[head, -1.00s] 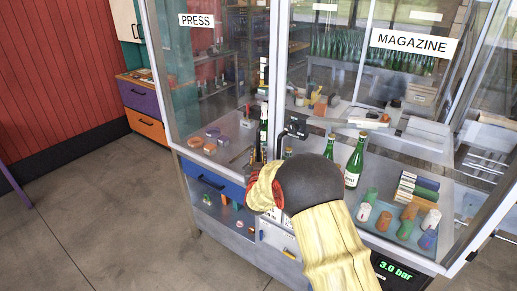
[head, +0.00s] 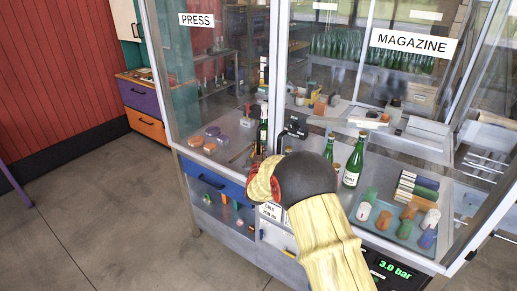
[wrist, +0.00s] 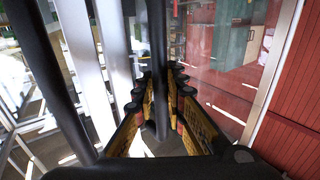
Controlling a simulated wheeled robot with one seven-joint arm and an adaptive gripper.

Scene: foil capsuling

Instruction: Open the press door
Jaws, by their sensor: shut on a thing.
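The press door (head: 215,85) is the tall framed glass panel at the left of the cabinet, below the PRESS sign (head: 197,20). It looks closed in its frame, though a small gap would be hard to see. In the wrist view my gripper (wrist: 161,80) has its two padded fingers on either side of a dark upright bar (wrist: 157,45), which looks like a door handle, and is shut on it. In the head view my yellow-sleeved arm and its dark round joint hide the fingers and the grip.
The MAGAZINE sign (head: 411,43) hangs on the glass at right. Behind the glass stand a green bottle (head: 353,165) and a tray (head: 401,222) of coloured capsules. A blue drawer (head: 208,180) lies below. The floor (head: 95,205) at left is clear.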

